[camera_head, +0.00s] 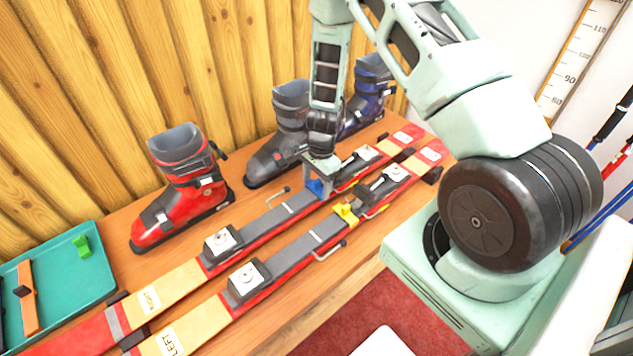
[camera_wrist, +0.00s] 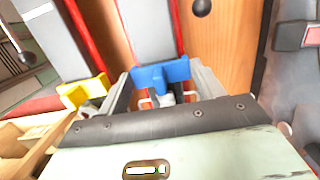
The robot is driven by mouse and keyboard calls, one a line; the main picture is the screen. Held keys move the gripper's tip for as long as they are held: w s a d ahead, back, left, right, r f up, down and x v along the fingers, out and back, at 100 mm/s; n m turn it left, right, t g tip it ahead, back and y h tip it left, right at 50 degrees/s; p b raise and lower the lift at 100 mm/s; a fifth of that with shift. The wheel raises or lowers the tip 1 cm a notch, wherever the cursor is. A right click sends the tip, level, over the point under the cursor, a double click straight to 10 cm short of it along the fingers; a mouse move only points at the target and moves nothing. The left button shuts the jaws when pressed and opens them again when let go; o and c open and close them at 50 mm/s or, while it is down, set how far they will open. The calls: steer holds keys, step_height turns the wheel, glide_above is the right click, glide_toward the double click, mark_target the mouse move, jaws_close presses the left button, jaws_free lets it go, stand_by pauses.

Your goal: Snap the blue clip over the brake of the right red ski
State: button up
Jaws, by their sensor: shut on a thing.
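The blue clip (camera_head: 316,187) is between the jaws of my gripper (camera_head: 320,178), over the ski labelled RIGHT just in front of its heel binding. It also shows in the wrist view (camera_wrist: 162,74), lying across the ski's grey middle strip. I cannot tell whether it touches the ski or is seated. The right red ski (camera_head: 262,224) is the farther of the pair. One brake arm (camera_head: 279,196) sticks out at its far side; the rest of the brake is hidden by my gripper. In the wrist view a dark brake tip (camera_wrist: 202,7) shows right of the ski.
The left ski (camera_head: 290,259) lies parallel and nearer, with a yellow clip (camera_head: 345,213) on it. Red (camera_head: 180,190), grey (camera_head: 285,140) and blue boots stand behind. A teal tray (camera_head: 98,290) at left holds a green clip (camera_head: 82,246) and an orange strap (camera_head: 27,298).

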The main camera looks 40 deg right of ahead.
mark_target(316, 181)
steer(key=o, duration=1.3)
steer(key=shift+r+p, duration=4.05)
steer(key=shift+r, duration=1)
